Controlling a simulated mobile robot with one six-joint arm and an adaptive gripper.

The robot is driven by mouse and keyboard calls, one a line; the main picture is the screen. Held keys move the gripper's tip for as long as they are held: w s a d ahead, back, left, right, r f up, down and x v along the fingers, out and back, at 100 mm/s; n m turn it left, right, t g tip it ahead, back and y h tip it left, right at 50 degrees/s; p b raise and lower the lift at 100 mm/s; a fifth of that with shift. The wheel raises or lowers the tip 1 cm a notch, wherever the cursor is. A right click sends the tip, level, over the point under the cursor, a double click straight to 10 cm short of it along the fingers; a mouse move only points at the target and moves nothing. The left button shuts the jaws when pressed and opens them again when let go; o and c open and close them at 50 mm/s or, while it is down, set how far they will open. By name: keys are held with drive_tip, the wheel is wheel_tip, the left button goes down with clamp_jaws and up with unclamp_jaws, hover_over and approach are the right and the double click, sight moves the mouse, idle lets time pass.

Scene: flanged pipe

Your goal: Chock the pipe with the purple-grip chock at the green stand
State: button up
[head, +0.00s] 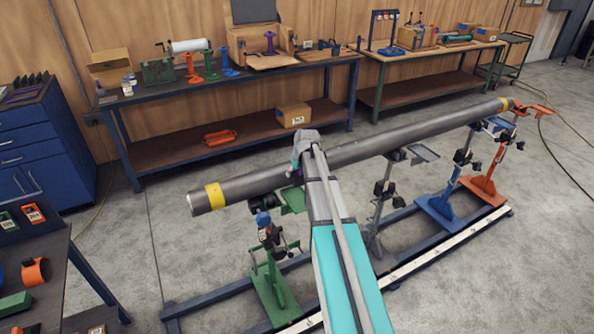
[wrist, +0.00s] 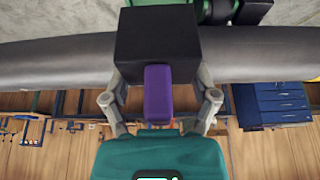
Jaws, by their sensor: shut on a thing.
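My gripper (wrist: 160,92) is shut on the purple grip (wrist: 158,100) of a chock with a black block (wrist: 157,45). In the wrist view the block overlaps the grey pipe (wrist: 60,62); I cannot tell whether they touch. Part of the green stand (wrist: 165,3) shows beyond the block at the top edge. In the head view the pipe (head: 240,186) runs from lower left to upper right over the stands. The green stand (head: 268,275) is under its near left end, its green plate (head: 293,200) beside my arm. My gripper (head: 303,160) is at the pipe there, and my arm mostly hides the chock.
A grey stand (head: 378,205), a blue stand (head: 440,205) and an orange stand (head: 487,185) stand farther along the pipe on a floor frame. Workbenches (head: 230,75) line the wall behind. A table (head: 40,265) is at lower left. Floor between pipe and benches is clear.

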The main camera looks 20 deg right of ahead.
drive_tip(key=shift+f+b, duration=0.25)
drive_tip(key=shift+b, duration=0.05)
drive_tip(key=shift+f+b, duration=4.05)
drive_tip(key=shift+w+f, duration=0.1)
drive_tip(key=shift+w, duration=1.25)
drive_tip(key=o, duration=1.1)
drive_tip(key=shift+o, duration=0.2)
drive_tip(key=shift+w+r+p+v, duration=0.1)
drive_tip(key=shift+w+p+v, duration=0.15)
drive_tip(key=shift+p+v, duration=0.9)
drive_tip(key=shift+w+r+p+v, duration=0.1)
drive_tip(key=shift+w+p+v, duration=0.15)
drive_tip(key=shift+p+v, duration=0.95)
drive_tip(key=shift+w+r+p+v, duration=0.1)
drive_tip(key=shift+w+p+v, duration=0.15)
drive_tip(key=shift+p+v, duration=0.9)
drive_tip(key=shift+a, duration=0.1)
